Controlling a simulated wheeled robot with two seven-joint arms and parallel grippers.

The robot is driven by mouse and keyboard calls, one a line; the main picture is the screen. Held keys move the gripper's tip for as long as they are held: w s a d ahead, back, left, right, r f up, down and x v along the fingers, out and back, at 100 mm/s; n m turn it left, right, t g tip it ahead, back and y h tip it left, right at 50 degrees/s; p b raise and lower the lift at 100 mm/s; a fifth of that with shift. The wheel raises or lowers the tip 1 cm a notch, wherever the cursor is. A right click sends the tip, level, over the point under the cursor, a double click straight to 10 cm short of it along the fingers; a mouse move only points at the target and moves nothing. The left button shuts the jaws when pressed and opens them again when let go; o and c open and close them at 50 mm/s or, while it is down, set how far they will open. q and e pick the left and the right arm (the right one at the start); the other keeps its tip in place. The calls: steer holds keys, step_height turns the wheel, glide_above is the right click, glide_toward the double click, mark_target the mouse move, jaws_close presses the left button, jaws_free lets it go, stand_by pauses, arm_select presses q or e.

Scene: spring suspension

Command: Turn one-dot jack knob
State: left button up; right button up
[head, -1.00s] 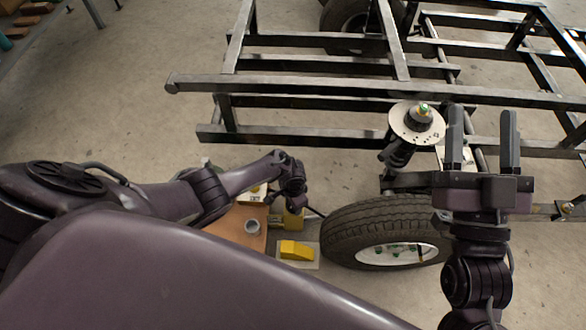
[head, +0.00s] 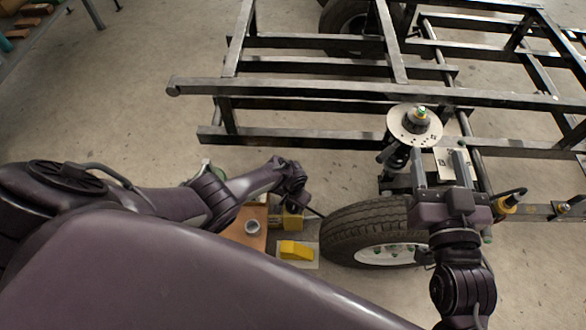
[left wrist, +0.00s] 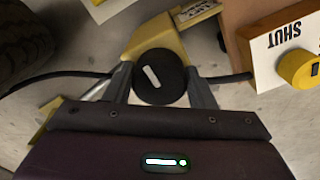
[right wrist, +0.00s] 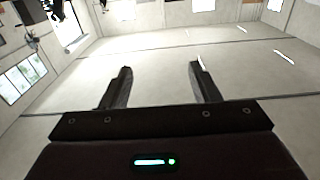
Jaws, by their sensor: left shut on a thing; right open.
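In the left wrist view a round black knob (left wrist: 160,77) with one white bar mark sits on a yellow housing (left wrist: 158,38). My left gripper (left wrist: 160,88) is shut on this knob, with a finger at each side of it. I cannot make out a dot mark on it. In the head view my left gripper (head: 295,200) is beside the yellow block and the tyre, and its fingers are mostly hidden. My right gripper (head: 438,165) is open and empty above the wheel, by the suspension strut. Its parted fingers also show in the right wrist view (right wrist: 162,85).
A tyre on a white rim (head: 345,228) stands right of my left gripper. The strut with its round plate (head: 415,124) and the dark steel frame (head: 330,92) are behind. A yellow wedge (head: 296,250) lies in front. A "SHUT" board with a yellow knob (left wrist: 299,68) is nearby.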

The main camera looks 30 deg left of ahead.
arm_select(q)
steer(key=o, duration=1)
steer(key=shift+r+p, duration=0.65)
steer(key=shift+r, duration=0.1)
steer(key=shift+r+p, duration=0.55)
steer(key=shift+r, duration=0.1)
arm_select(e)
steer(key=s+d+f+g+h, duration=0.15)
steer(key=s+f+g, duration=0.25)
steer(key=f, duration=0.4)
steer(key=s+f+g+h, duration=0.2)
steer(key=s+f+g, duration=0.15)
steer(key=f, duration=0.35)
arm_select(q)
step_height(320, 180, up, 3)
steer(key=shift+f+p, duration=0.15)
steer(key=shift+p, duration=0.95)
steer(key=shift+r+p, duration=0.55)
steer(key=shift+r, duration=0.6)
arm_select(e)
steer(key=s+d+f+g+h, duration=0.2)
steer(key=s+d+f+g, duration=0.2)
steer(key=s+g, duration=0.1)
steer(key=shift+s+d, duration=0.3)
steer(key=shift+g, duration=0.25)
